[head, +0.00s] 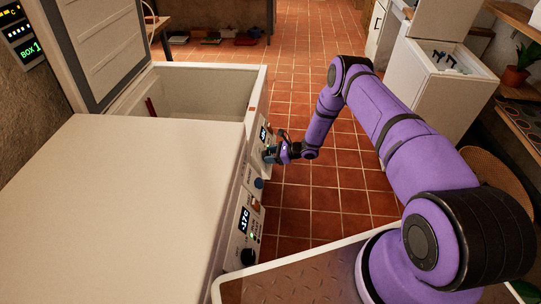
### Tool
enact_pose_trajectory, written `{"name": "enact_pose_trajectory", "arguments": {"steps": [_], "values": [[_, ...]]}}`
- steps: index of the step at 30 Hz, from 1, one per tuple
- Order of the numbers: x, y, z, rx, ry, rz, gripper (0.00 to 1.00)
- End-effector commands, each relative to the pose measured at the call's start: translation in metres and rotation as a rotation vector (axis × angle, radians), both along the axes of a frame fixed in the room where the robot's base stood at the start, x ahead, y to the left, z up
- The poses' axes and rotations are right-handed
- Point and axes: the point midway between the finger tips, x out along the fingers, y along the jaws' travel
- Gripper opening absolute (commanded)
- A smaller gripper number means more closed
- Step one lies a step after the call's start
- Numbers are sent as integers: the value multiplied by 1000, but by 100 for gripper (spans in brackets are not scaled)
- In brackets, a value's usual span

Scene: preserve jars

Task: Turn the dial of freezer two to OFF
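Two chest freezers stand in a row at the left, a near one with its lid (120,190) shut and a far one (215,85) with its lid up. I cannot tell which is freezer two. The near front panel has a lit display (244,220) and a black dial (248,257). The far panel has another lit display (263,133). My gripper (270,154) is at the far panel, just below that display. It hides what is behind it; contact, its opening and any dial setting are too small to tell.
A wall display reading "BOX 1" (31,48) hangs at the upper left. The tiled floor (320,205) right of the freezers is clear. A white open-topped cabinet (450,75), a plant (522,65) and a wicker item (497,178) stand at the right.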

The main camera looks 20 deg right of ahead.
Motion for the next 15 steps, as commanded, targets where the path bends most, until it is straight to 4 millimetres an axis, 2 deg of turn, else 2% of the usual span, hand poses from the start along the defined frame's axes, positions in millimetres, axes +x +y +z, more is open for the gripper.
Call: {"name": "enact_pose_trajectory", "arguments": {"steps": [1, 3, 15], "values": [[0, 0, 0, 0, 0, 0, 39], [0, 0, 0, 0, 0, -1, 29], [0, -1, 0, -23, -60, 32, 29]]}}
